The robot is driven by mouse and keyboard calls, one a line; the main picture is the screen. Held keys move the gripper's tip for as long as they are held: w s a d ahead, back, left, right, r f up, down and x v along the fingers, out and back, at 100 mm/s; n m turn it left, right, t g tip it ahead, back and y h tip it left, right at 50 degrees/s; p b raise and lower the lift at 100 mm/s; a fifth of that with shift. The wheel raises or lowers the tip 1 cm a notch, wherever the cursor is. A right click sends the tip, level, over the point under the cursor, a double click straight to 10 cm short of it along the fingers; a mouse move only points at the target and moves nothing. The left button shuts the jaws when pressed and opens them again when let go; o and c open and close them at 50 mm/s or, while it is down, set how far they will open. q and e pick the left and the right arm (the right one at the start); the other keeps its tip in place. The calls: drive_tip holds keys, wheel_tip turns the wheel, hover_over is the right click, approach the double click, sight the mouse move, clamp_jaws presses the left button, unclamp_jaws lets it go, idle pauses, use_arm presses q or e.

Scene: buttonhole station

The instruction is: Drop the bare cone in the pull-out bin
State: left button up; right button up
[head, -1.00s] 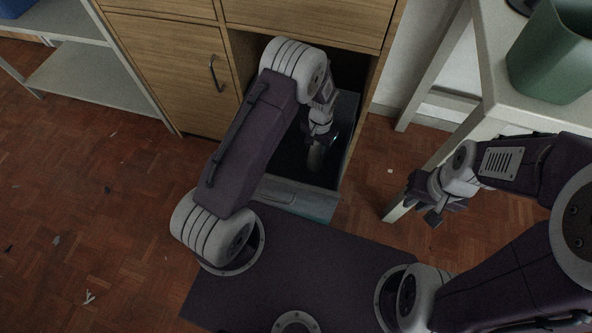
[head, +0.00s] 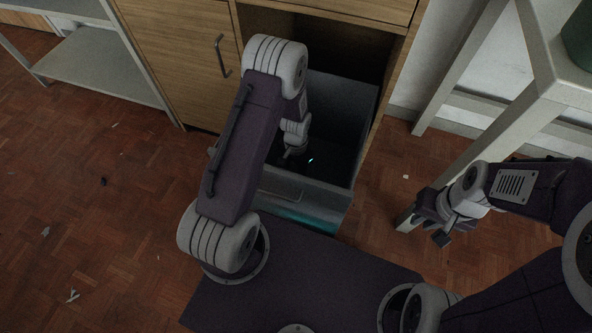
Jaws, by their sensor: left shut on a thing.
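The pull-out bin (head: 345,97) is a dark grey open box, drawn out of the wooden cabinet, with a pale front edge and a teal strip low on its front. My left arm reaches over its left side, and my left gripper (head: 291,154) points down inside the opening. It is shut on the bare cone, which is mostly hidden in the dark behind the arm. A small bright glint shows to the right of the gripper. My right gripper (head: 435,226) is empty, with its fingers apart, outside the bin to the right.
The wooden cabinet (head: 185,60) stands around the bin. A pale table (head: 560,85) with a green container (head: 580,40) on it is at right, its leg close to my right gripper. A grey shelf (head: 95,75) stands at left. Small scraps lie on the open parquet floor.

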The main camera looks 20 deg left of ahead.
use_arm(q)
drive_tip(key=shift+f, duration=0.4)
drive_tip(key=shift+f, duration=0.1)
drive_tip(key=o, duration=1.4)
drive_tip(key=shift+c, duration=0.2)
wheel_tip(320, 180, up, 13)
drive_tip(key=p, duration=0.8)
drive_tip(key=shift+p, duration=0.35)
drive_tip(key=s+d+r+n+t, duration=0.1)
drive_tip(key=s+r+n, duration=0.3)
drive_tip(key=s+r, duration=0.7)
wheel_tip(320, 180, up, 4)
drive_tip(key=shift+d+r, duration=0.2)
drive_tip(key=shift+d, duration=0.05)
